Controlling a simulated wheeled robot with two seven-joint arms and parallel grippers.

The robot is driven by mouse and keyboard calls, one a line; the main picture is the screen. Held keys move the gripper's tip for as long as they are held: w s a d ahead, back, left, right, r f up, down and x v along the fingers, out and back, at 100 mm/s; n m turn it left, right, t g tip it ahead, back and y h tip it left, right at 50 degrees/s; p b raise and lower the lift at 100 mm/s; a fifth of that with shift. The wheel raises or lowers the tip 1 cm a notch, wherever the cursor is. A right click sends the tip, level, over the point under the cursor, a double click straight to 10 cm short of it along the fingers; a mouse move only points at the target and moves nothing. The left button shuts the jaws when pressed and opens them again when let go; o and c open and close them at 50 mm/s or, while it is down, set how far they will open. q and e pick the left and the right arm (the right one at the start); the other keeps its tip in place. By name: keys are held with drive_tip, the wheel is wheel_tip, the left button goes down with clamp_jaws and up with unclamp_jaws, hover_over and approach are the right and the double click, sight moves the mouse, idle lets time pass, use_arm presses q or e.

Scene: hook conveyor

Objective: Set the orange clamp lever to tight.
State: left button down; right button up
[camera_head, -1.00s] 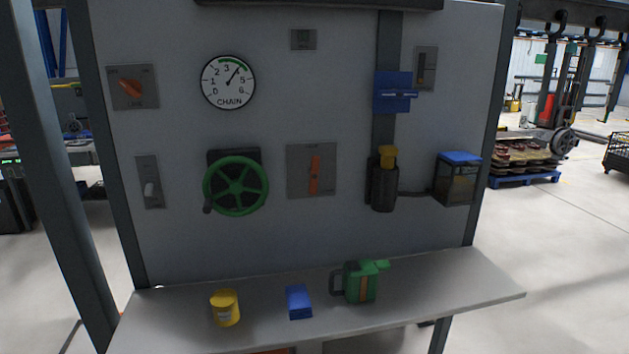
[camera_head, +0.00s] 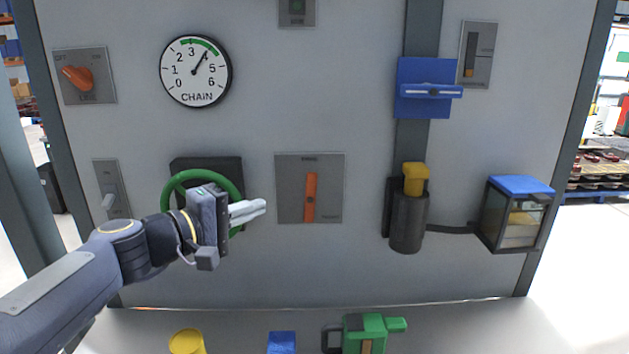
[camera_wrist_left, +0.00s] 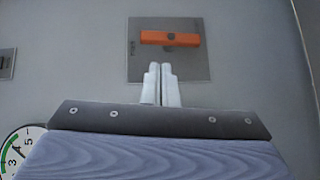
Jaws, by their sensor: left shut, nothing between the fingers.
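The orange clamp lever (camera_head: 311,197) stands upright on a grey square plate (camera_head: 334,215) in the middle of the panel. Small labels sit at the plate's top and lower right, too small to read. In the left wrist view the lever (camera_wrist_left: 170,39) lies crosswise in the picture, just beyond the fingertips. My left gripper (camera_head: 262,206) is shut and empty, to the left of the plate and in front of the green handwheel (camera_head: 176,186). In the left wrist view its fingers (camera_wrist_left: 161,70) are together, overlapping the plate's edge. I cannot tell the exact gap to the lever. My right gripper is not in view.
A chain gauge (camera_head: 196,71) and an orange knob (camera_head: 77,78) are at upper left. A blue bracket (camera_head: 428,75), a yellow-topped cylinder (camera_head: 408,220) and a blue-lidded box (camera_head: 515,215) are at right. A green can (camera_head: 365,330) stands on the shelf below. The panel around the lever is clear.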

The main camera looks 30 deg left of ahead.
sight(310, 198)
use_arm(q)
drive_tip(key=shift+w+a+r+n+t, duration=0.3)
drive_tip(key=shift+a+r, duration=0.05)
drive_tip(key=shift+a, duration=0.1)
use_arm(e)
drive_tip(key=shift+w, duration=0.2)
use_arm(q)
drive_tip(key=shift+s, duration=0.1)
drive_tip(key=x, duration=1)
drive_tip(key=shift+p, duration=0.45)
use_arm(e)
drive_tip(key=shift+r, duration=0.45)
use_arm(q)
drive_tip(key=shift+y, duration=0.3)
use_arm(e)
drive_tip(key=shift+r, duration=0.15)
use_arm(q)
drive_tip(key=shift+r+p, duration=0.1)
drive_tip(key=shift+p, duration=0.6)
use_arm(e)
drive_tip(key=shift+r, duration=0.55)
use_arm(q)
drive_tip(key=shift+d+m+g, duration=0.1)
drive_tip(key=shift+m+g, duration=0.3)
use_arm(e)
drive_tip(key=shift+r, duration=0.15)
